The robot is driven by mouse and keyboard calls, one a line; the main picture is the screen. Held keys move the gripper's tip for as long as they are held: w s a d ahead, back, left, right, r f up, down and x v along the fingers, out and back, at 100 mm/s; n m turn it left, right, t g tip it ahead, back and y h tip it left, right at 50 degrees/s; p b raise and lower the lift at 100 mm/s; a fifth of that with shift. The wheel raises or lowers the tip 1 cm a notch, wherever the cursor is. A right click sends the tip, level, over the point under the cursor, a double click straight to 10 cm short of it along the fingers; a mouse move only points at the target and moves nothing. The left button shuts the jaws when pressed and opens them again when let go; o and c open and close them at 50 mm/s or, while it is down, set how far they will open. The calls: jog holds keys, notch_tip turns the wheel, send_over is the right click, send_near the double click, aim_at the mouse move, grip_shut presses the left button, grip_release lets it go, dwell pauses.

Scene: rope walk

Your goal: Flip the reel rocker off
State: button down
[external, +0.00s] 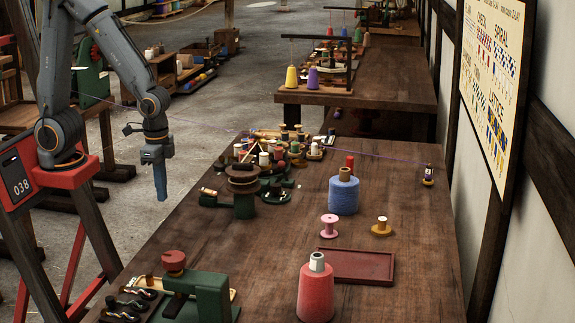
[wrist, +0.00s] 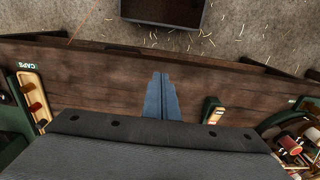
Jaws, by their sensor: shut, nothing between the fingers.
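My gripper (external: 161,195) hangs pointing down over the left edge of the long workbench (external: 270,280), its fingers together and empty. In the wrist view the blue fingers (wrist: 161,95) are over the bench's edge strip. Which way the rocker is tipped is not clear. I cannot confirm that it is the reel rocker.
A cream plate marked CAPS (wrist: 31,94) with red knobs lies left in the wrist view. A green machine (external: 195,297) stands at the bench's near end. A blue spool (external: 343,195), pink spool (external: 329,226), red tray (external: 357,266) and red cone (external: 316,290) stand to the right.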

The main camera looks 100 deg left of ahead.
jog(key=w+a+r+g+p, duration=0.1)
jog(key=w+a+r+p, duration=0.1)
jog(key=w+a+r, duration=0.45)
notch_tip(320, 180, up, 5)
jog(key=g+p, duration=0.2)
jog(key=p, duration=0.1)
send_over(205, 190)
jog(key=w, duration=0.4)
jog(key=shift+s+a, duration=0.1)
jog(key=p+x, duration=0.1)
jog(key=x, duration=0.6)
jog(key=p+x, duration=0.1)
jog(key=x, duration=0.6)
jog(key=shift+w+p, duration=0.2)
jog(key=shift+p, duration=0.2)
